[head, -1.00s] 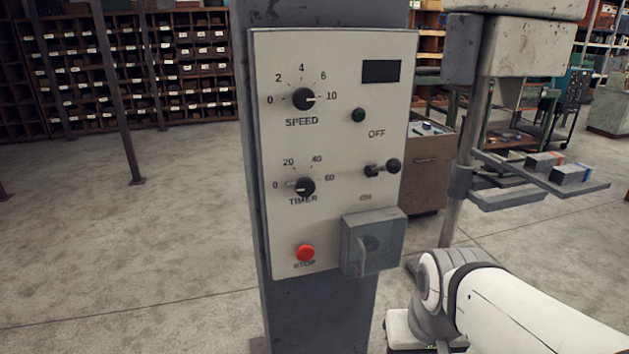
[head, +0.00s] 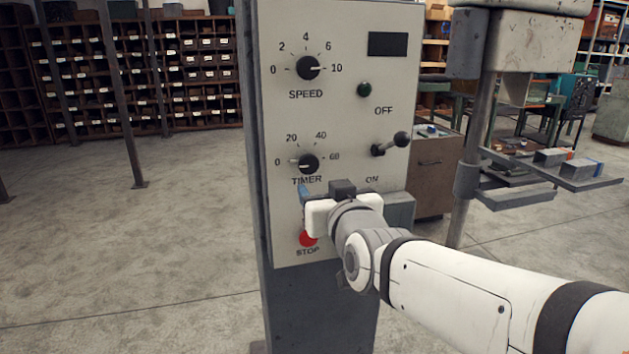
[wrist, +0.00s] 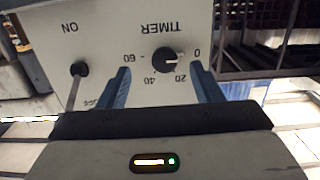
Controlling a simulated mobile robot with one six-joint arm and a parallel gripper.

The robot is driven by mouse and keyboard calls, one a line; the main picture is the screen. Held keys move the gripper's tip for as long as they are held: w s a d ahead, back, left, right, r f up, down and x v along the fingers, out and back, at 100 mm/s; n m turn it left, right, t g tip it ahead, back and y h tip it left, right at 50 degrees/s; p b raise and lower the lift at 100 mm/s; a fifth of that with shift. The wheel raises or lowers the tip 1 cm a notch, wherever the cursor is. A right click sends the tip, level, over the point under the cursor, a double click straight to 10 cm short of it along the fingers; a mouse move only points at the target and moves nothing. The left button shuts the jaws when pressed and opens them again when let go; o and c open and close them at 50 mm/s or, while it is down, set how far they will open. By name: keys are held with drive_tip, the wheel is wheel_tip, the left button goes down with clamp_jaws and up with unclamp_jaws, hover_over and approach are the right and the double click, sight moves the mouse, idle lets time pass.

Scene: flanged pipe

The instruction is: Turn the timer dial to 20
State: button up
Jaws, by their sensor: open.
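The timer dial (head: 308,163) is a round black knob on the grey control panel (head: 340,120), with marks 0, 20, 40 and 60 around it. Its pale pointer mark faces left, at 0. The dial also shows in the wrist view (wrist: 166,60), where the panel appears upside down and the mark faces the 0. My gripper (head: 304,192) is just below the dial in the head view, one blue finger visible. In the wrist view my gripper (wrist: 162,72) is open and empty, the dial seen between its two blue fingers, apparently not touched.
The speed knob (head: 308,68) is above, pointing to 10. An ON/OFF lever (head: 400,139) sticks out to the right. The red stop button (head: 307,239) is partly hidden behind my gripper. A grey guarded box (head: 399,211) is behind my wrist.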

sight(310, 166)
drive_tip(key=shift+t, duration=0.4)
drive_tip(key=x, duration=0.5)
drive_tip(key=r+x, duration=0.1)
drive_tip(key=x, duration=0.2)
drive_tip(key=shift+a+r+p, duration=0.15)
drive_tip(key=shift+a+p, duration=0.15)
drive_tip(key=shift+a, duration=0.05)
drive_tip(key=shift+s, duration=0.1)
drive_tip(key=shift+c, duration=0.3)
drive_tip(key=c, duration=0.9)
